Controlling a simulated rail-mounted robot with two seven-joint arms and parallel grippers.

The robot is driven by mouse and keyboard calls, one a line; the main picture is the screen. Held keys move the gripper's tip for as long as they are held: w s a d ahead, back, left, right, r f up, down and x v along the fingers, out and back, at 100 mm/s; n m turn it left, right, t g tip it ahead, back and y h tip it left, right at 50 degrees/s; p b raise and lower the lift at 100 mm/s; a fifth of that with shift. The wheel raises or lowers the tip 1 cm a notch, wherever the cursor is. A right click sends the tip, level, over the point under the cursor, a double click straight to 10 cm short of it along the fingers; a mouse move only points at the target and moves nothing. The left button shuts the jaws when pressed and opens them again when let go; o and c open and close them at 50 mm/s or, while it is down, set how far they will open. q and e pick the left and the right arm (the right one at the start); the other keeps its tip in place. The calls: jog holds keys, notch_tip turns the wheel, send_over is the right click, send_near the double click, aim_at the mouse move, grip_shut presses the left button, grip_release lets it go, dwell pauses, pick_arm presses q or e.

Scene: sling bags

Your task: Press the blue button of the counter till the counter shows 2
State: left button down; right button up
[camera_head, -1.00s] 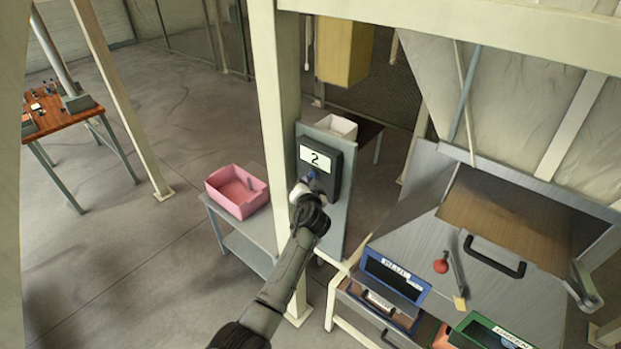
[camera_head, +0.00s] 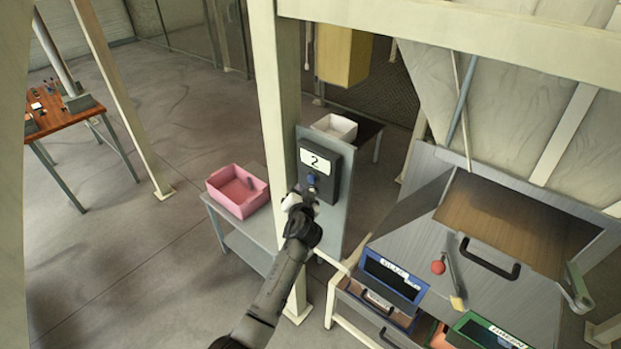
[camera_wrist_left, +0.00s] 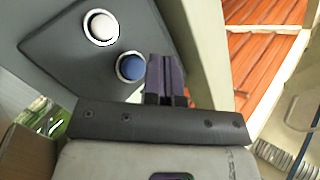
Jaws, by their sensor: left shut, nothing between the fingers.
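The counter (camera_head: 330,184) is a dark box on a grey upright panel, and its white display (camera_head: 315,161) reads 2. Its blue button (camera_head: 311,180) shows below the display. In the left wrist view the blue button (camera_wrist_left: 131,67) sits beside a white button (camera_wrist_left: 101,27). My left gripper (camera_head: 302,193) is shut and empty, just below and in front of the blue button. In the left wrist view its closed fingers (camera_wrist_left: 164,75) are to the right of the blue button and look apart from it. My right gripper is not in view.
A pink bin (camera_head: 238,190) stands on a small table left of the counter's post. A white bin (camera_head: 335,127) is behind the panel. A metal cabinet (camera_head: 405,235) with blue and green labelled bins stands to the right.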

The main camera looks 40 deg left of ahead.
pick_arm(q)
jog(key=s+p, duration=0.1)
jog(key=s, duration=0.2)
jog(key=shift+s+a+p, duration=0.15)
jog(key=shift+s+p, duration=0.1)
jog(key=shift+p, duration=0.05)
dwell(0.5)
jog(key=s+d+r+g+h, duration=0.35)
jog(key=s+d+h, duration=0.55)
jog(key=s+d, duration=0.6)
jog(key=s+d+f+m+g, duration=0.1)
jog(key=s+f, duration=0.3)
jog(key=s, duration=0.5)
jog(key=s+d+f+m+g+h+p, duration=0.1)
jog(key=s+f, duration=0.3)
jog(key=s, duration=0.5)
jog(key=s+d+f+g+h+p, duration=0.1)
jog(key=s+d+f+g, duration=0.1)
jog(key=s+f, duration=0.3)
jog(key=s+g, duration=0.1)
jog(key=s, duration=0.3)
jog(key=shift+m, duration=0.4)
